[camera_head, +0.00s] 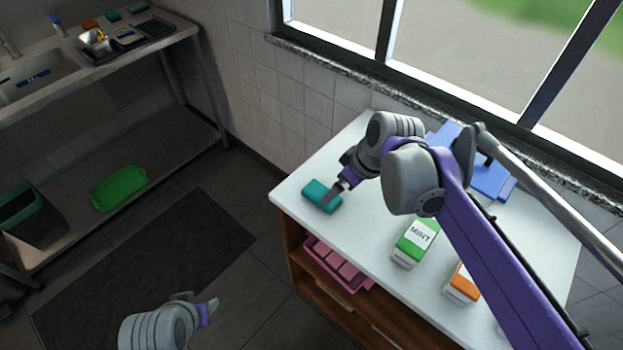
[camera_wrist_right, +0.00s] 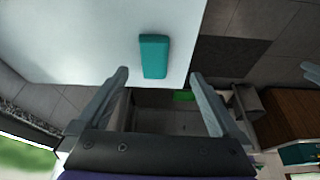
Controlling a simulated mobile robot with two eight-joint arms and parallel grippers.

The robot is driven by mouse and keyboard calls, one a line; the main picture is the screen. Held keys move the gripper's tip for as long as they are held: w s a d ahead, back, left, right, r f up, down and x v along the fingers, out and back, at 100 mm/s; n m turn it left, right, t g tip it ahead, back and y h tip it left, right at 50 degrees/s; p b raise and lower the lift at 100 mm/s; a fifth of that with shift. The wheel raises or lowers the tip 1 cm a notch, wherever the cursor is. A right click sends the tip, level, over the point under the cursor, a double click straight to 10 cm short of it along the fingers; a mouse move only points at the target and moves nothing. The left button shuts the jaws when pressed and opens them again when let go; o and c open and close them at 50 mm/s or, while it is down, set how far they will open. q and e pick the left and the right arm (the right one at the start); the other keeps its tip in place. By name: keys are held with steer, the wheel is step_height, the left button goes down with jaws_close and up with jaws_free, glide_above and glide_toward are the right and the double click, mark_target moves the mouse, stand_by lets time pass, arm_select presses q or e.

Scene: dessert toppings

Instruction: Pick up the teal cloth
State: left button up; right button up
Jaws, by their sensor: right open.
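The teal cloth (camera_head: 322,195) is a small folded block lying on the white counter near its left corner. It also shows in the right wrist view (camera_wrist_right: 154,56), just beyond the fingertips and in line with the gap between them. My right gripper (camera_head: 337,192) is at the cloth's right side in the head view. In the right wrist view my right gripper (camera_wrist_right: 158,75) is open with nothing between its fingers. Whether it touches the cloth I cannot tell. My left gripper (camera_head: 203,304) is low over the floor, away from the counter; its jaw opening is unclear.
A green MINT carton (camera_head: 416,243) and an orange-and-white carton (camera_head: 462,284) stand on the counter (camera_head: 350,235). A blue object (camera_head: 490,180) lies near the window. A pink container (camera_head: 338,265) sits on the shelf below. A sink bench (camera_head: 95,75) stands at left.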

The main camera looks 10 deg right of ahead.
mark_target(323, 195)
steer(key=shift+w+a+f+n, duration=0.1)
steer(key=shift+w+f+n, duration=0.1)
steer(key=shift+w, duration=0.45)
steer(key=shift+w+a+f+n, duration=0.1)
steer(key=shift+w+n, duration=0.1)
steer(key=shift+w, duration=0.4)
steer(key=x, duration=0.3)
steer(key=shift+s+f+b, duration=0.2)
steer(key=shift+f+b, duration=0.05)
steer(key=shift+b, duration=0.1)
steer(key=shift+w+b+x, duration=0.1)
steer(key=shift+b+x, duration=0.05)
steer(key=shift+x, duration=1.4)
steer(key=shift+w+b+x, duration=0.15)
steer(key=shift+x, duration=1.4)
steer(key=shift+r, duration=0.15)
steer(key=shift+f, duration=0.25)
steer(key=c, duration=1.4)
steer(key=shift+o, duration=0.2)
step_height(323, 195, up, 11)
steer(key=p, duration=0.1)
steer(key=shift+f, duration=0.25)
